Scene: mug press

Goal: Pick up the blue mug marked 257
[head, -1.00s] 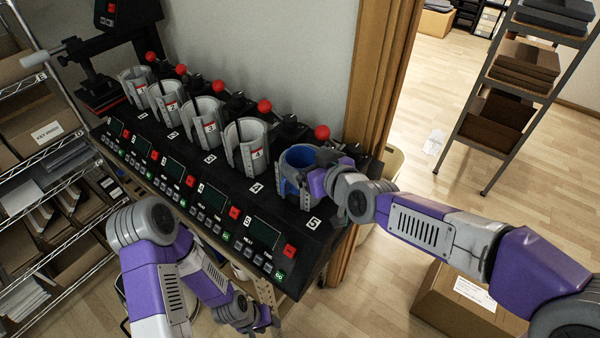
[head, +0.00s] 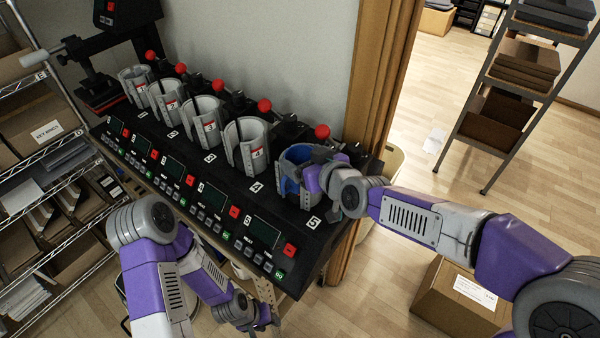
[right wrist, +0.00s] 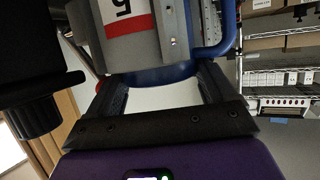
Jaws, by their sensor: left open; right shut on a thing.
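The blue mug (head: 290,188) sits inside the clamp of press 5 (head: 284,170) at the right end of the mug press row. In the right wrist view the mug's blue rim (right wrist: 160,76) and blue handle (right wrist: 222,42) show beside the grey clamp (right wrist: 130,30). The mark 257 cannot be read. My right gripper (head: 318,178) is at the mug's right side and shut on it; its fingers (right wrist: 160,95) show on both sides of the rim. My left gripper (head: 262,322) is low in front of the press bench, open and empty.
Several other grey clamps, such as clamp 4 (head: 247,146), stand left along the black console (head: 215,205), with red-knobbed levers (head: 322,132) behind. A wooden door frame (head: 375,80) rises behind press 5. A cardboard box (head: 452,305) lies on the floor at right.

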